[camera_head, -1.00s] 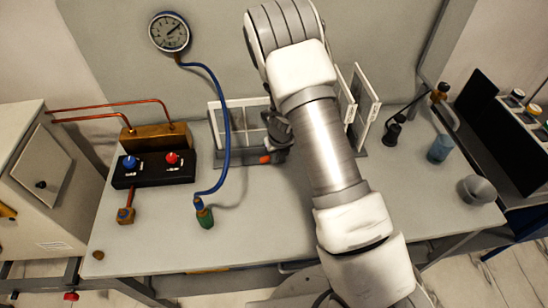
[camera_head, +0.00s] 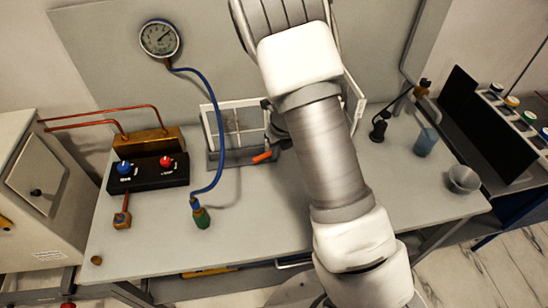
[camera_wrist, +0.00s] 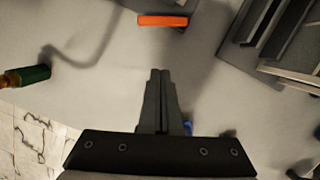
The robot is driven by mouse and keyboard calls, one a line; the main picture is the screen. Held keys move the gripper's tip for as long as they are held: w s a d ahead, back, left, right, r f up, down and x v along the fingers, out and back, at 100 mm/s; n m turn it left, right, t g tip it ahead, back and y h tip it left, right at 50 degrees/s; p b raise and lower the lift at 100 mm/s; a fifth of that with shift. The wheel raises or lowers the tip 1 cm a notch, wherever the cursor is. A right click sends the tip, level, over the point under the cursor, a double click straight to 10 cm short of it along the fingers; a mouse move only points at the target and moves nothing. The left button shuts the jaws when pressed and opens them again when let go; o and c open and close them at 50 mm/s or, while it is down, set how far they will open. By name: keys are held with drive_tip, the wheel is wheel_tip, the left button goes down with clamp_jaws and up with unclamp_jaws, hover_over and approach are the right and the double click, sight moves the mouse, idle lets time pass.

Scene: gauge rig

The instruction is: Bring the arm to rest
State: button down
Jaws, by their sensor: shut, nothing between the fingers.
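My arm rises from the bottom of the head view and crosses the middle of the bench (camera_head: 255,225). Its forearm hides part of the bench and the rack behind it. In the wrist view my gripper (camera_wrist: 161,72) points over the grey bench top, its two fingers together with nothing between them. In that view an orange piece (camera_wrist: 162,20) lies beyond the fingertips, apart from them. The same orange piece (camera_head: 262,157) shows in the head view by the white-framed rack (camera_head: 214,155). In the head view the fingers are hidden or too unclear to make out.
A black valve block (camera_head: 148,174) with blue and red knobs sits at left. A blue hose (camera_head: 217,130) runs from the gauge (camera_head: 159,39) to a green fitting (camera_head: 201,216).

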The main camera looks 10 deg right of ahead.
drive_tip(key=shift+v, duration=0.8)
